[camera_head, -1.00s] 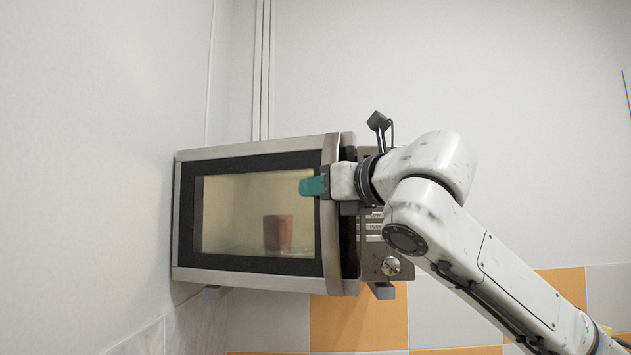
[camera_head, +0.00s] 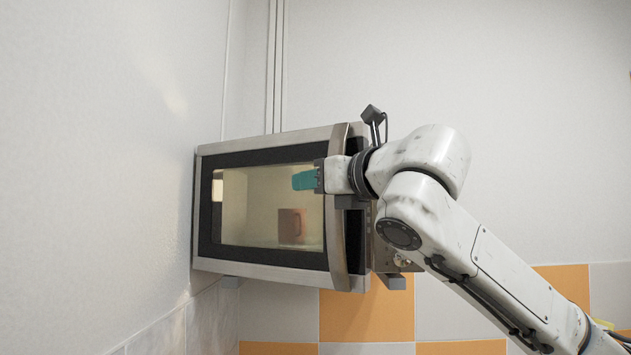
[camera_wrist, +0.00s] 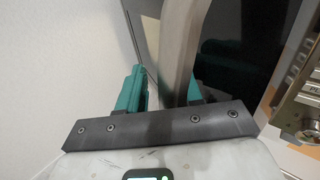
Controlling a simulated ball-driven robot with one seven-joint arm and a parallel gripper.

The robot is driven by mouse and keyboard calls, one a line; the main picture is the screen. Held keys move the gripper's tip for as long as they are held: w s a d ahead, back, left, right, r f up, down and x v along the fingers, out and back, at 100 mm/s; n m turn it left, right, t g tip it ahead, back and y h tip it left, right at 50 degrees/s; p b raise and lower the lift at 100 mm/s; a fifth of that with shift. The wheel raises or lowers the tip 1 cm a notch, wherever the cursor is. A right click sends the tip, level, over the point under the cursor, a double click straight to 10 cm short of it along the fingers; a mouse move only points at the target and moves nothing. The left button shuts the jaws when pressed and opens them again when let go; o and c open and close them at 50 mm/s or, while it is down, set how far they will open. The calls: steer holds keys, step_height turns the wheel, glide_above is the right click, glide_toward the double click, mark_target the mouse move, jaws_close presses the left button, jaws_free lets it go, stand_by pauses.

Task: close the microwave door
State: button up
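The microwave door (camera_head: 270,268) has a steel frame, a dark border and a see-through window. In the head view it stands ajar, with a dark gap at its right side. Its curved metal handle (camera_head: 337,240) runs up the right edge and also shows in the wrist view (camera_wrist: 180,50). My gripper (camera_wrist: 163,90) is at the handle's upper part. Its teal fingers are apart, one on each side of the handle, with a clear gap at the left finger. One fingertip shows over the window in the head view. The control panel (camera_wrist: 295,105) is partly hidden by my arm.
A plain wall (camera_head: 100,150) stands close to the microwave's left side. Orange and grey tiles (camera_head: 365,312) lie below. Bare wall is open to the upper right.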

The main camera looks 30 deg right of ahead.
steer(key=s+d, duration=0.6)
steer(key=s, duration=0.4)
steer(key=shift+d+f, duration=0.15)
stand_by(0.9)
steer(key=shift+s, duration=0.15)
stand_by(0.3)
steer(key=s+b, duration=0.2)
steer(key=s, duration=0.8)
steer(key=shift+s+d+b, duration=0.3)
steer(key=shift+d+b, duration=0.05)
steer(key=shift+d, duration=0.1)
steer(key=shift+c, duration=0.5)
